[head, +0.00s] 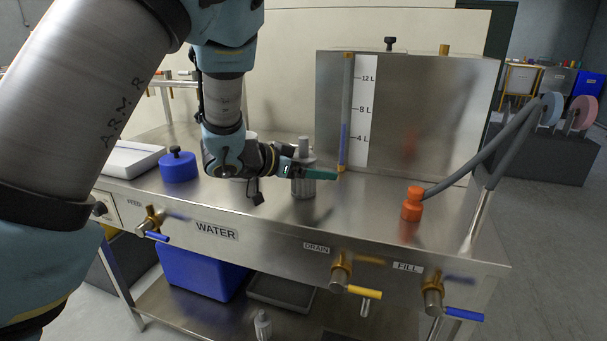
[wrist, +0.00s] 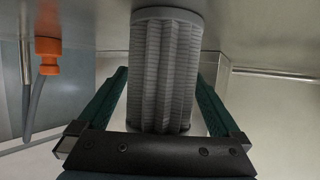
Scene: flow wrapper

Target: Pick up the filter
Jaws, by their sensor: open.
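The filter (wrist: 165,70) is a grey, ribbed cylinder. It stands upright on the steel bench in the head view (head: 303,186), in front of the tank, with a narrower grey top. My gripper (head: 318,174) reaches it from the left, with the green fingers level with its upper part. In the wrist view my gripper (wrist: 162,95) has one green finger on each side of the filter, with a gap showing on both sides. The jaws are open. The palm hides the near end of the filter in the wrist view.
A steel tank (head: 440,110) with a level scale stands behind. An orange hose fitting (head: 412,204) is to the right, also in the wrist view (wrist: 48,55). A blue knobbed item (head: 178,168) and a white tray (head: 128,158) are to the left. Valves line the front edge.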

